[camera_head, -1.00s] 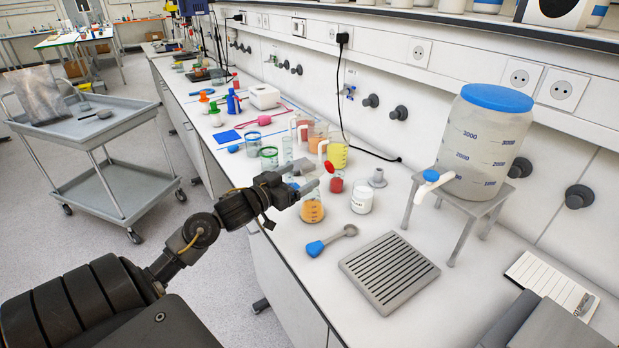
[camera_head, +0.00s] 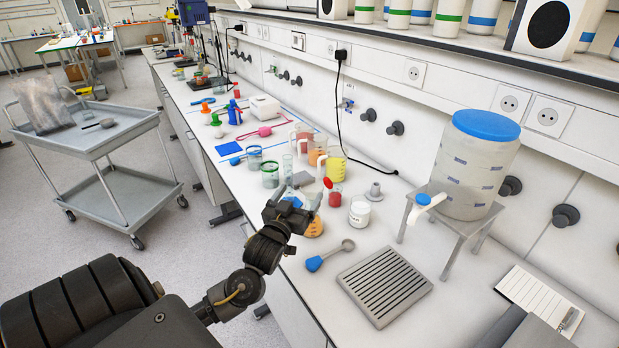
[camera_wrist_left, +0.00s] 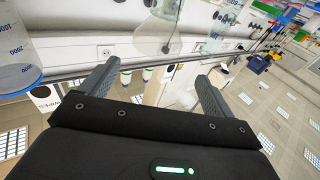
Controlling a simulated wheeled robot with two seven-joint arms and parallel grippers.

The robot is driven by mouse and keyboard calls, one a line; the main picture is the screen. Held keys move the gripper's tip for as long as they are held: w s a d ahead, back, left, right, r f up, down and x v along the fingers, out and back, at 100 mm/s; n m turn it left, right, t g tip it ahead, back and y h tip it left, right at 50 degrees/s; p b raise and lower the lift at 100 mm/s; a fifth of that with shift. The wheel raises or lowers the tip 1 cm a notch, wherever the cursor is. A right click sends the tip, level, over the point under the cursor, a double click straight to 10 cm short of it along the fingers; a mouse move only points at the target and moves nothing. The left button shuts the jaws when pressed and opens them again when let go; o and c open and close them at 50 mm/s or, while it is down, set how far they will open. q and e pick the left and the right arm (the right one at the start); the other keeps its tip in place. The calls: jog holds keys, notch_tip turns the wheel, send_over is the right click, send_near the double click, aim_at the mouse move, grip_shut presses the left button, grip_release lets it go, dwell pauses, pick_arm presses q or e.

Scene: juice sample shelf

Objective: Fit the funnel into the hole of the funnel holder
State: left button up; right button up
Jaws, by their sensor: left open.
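A small grey flanged piece with a narrow neck (camera_head: 375,191) stands on the bench behind the white jar; it looks like a funnel turned mouth down, but I cannot be sure. I cannot clearly make out a holder with a hole. My left gripper (camera_head: 298,194) is open, its fingers pointing up and away above the bench's front edge, left of the grey piece and apart from it. It hides part of an orange-filled beaker (camera_head: 314,229). In the left wrist view the fingers (camera_wrist_left: 151,88) are spread with nothing gripped. My right gripper is not in view.
Near the gripper are a white jar (camera_head: 359,212), a red jar (camera_head: 335,198), a yellow jug (camera_head: 336,168) and a blue-ended spoon (camera_head: 329,256). A slotted tray (camera_head: 384,286) and a tank on a stand (camera_head: 473,165) are on the right. A trolley (camera_head: 125,129) stands left.

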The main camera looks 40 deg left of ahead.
aim_at(313, 181)
pick_arm(q)
jog(key=d, duration=0.1)
jog(key=d+n+g+y+p, duration=0.1)
jog(key=f+g+y+p, duration=0.1)
jog(key=shift+s+d, duration=0.35)
jog(key=shift+d, duration=0.05)
jog(key=shift+s+d+f+n, duration=0.1)
jog(key=shift+d+f+n, duration=0.05)
jog(key=shift+f+n, duration=0.2)
jog(key=p+x, duration=0.1)
jog(key=x, duration=0.4)
jog(key=shift+w+a, duration=0.25)
jog(key=shift+a, duration=0.1)
jog(key=shift+w+a+r+p, duration=0.25)
jog(key=shift+w+p, duration=0.1)
jog(key=shift+p, duration=0.3)
jog(key=p+x, duration=0.1)
jog(key=x, duration=0.2)
jog(key=shift+w+f+p, duration=0.1)
jog(key=shift+w+p, duration=0.1)
jog(key=shift+p, duration=0.15)
jog(key=shift+w+a+f, duration=0.15)
jog(key=shift+w+a, duration=0.15)
jog(key=shift+w, duration=0.1)
jog(key=c, duration=1.1)
jog(key=shift+c, duration=0.2)
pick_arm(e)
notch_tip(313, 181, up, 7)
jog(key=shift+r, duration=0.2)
